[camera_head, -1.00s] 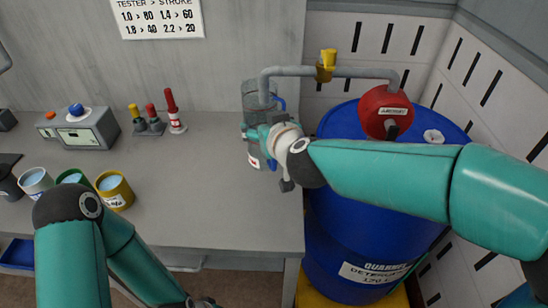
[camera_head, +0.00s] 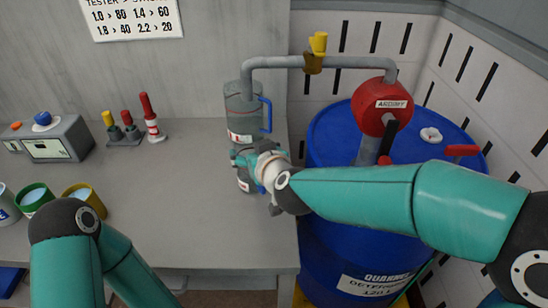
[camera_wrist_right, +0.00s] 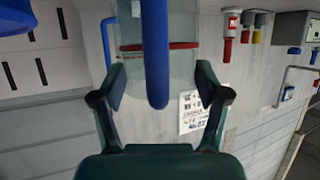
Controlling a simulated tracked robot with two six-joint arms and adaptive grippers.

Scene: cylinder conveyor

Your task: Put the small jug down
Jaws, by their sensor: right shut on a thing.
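The small jug (camera_head: 247,184) is a grey see-through vessel with a pale label and a blue handle. Most of it is hidden behind my right gripper (camera_head: 247,160) in the head view. In the right wrist view the jug (camera_wrist_right: 183,62) lies between the two fingertips (camera_wrist_right: 160,85), with its blue handle (camera_wrist_right: 156,60) toward the camera. My right gripper is shut on it. It is low over the bench; I cannot tell whether its base touches the top. My left arm shows at lower left, but its gripper is out of view.
A larger jug (camera_head: 241,112) with a blue handle stands just behind, under the pipe's spout (camera_head: 248,72). A blue drum (camera_head: 345,240) with a red pump (camera_head: 381,104) stands close right of the bench. The bench (camera_head: 180,210) is clear to the left, up to several cups (camera_head: 80,196).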

